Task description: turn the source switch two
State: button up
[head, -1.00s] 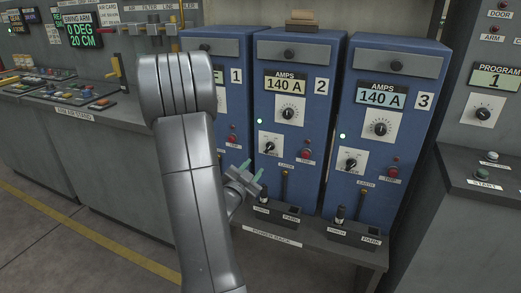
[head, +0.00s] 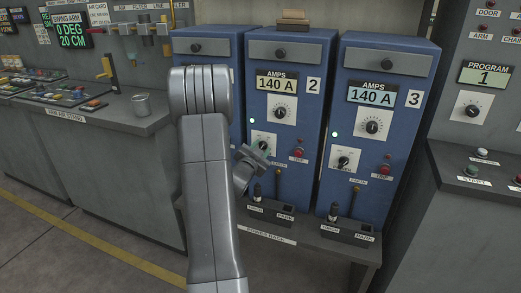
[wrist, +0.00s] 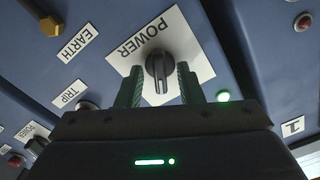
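Source two is the blue middle cabinet (head: 283,178), marked 2, with its display at 140 A. Its POWER switch (wrist: 159,68) is a dark knob on a white plate, with its bar roughly upright in the wrist view. My gripper (wrist: 160,85) is open, with one green finger on each side of the knob; small gaps show, and I cannot tell whether either finger touches. In the head view my gripper (head: 262,148) is at the same switch, which it partly covers. A green lamp (wrist: 223,96) beside the switch is lit.
Cabinet three (head: 378,195) stands to the right with its own power switch (head: 343,161). Source two's red trip button (head: 299,153) and earth lever (head: 277,184) are close to my gripper. A metal cup (head: 141,105) stands on the left bench.

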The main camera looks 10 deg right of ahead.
grip_shut()
jog(key=n, duration=0.5)
jog(key=shift+a+n, duration=0.1)
jog(key=shift+n, duration=0.3)
jog(key=n+p, duration=0.1)
jog(key=n, duration=0.5)
jog(key=shift+w+a, duration=0.1)
dwell(0.4)
grip_release()
